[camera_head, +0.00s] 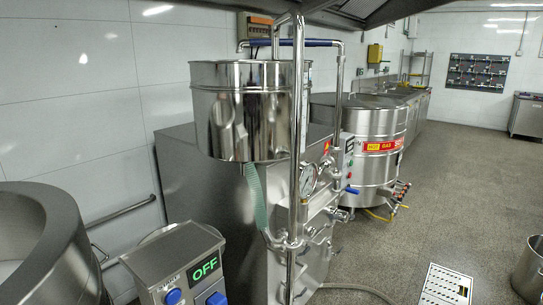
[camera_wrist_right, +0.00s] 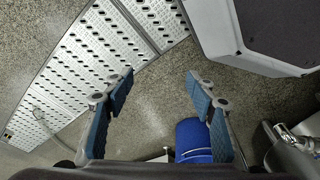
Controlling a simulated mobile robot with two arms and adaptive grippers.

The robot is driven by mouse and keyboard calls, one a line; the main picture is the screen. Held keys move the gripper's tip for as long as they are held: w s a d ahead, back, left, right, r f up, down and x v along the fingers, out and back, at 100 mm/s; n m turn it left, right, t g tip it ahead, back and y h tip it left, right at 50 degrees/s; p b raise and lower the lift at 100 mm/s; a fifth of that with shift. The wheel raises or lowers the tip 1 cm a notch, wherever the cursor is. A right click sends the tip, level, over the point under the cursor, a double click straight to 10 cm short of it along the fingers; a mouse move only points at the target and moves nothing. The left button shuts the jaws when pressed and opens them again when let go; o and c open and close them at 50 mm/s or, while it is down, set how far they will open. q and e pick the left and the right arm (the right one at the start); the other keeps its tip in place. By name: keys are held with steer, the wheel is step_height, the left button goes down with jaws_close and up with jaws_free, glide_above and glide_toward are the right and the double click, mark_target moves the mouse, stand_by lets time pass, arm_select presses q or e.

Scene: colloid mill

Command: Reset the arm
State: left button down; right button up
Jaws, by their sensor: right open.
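My right gripper (camera_wrist_right: 159,92) shows in the right wrist view, its two blue-padded fingers spread wide apart. Nothing is between the fingers, and speckled floor lies behind them. Neither of my grippers shows in the head view. The colloid mill (camera_head: 235,210) stands in the middle of the head view, with a steel hopper (camera_head: 246,110) on top. A control box (camera_head: 178,268) in front of it has a green "OFF" display and blue knobs.
Perforated floor grating (camera_wrist_right: 95,70) crosses the upper left of the wrist view. A blue round object (camera_wrist_right: 192,140) is near the right finger. In the head view a kettle (camera_head: 372,150) stands behind the mill, a pot (camera_head: 530,270) at lower right. Open floor (camera_head: 460,190) lies right.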

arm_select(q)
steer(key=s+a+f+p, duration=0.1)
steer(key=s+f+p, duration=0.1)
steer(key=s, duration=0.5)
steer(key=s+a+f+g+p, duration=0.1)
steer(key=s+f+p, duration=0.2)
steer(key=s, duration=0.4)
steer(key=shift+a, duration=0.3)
arm_select(e)
steer(key=s+d+f, duration=0.1)
steer(key=s+f, duration=0.1)
steer(key=s, duration=0.5)
steer(key=s+d+f+g, duration=0.1)
steer(key=s+f, duration=0.2)
steer(key=s, duration=0.4)
steer(key=shift+d, duration=0.3)
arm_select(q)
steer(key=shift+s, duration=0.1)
arm_select(e)
steer(key=shift+s, duration=0.1)
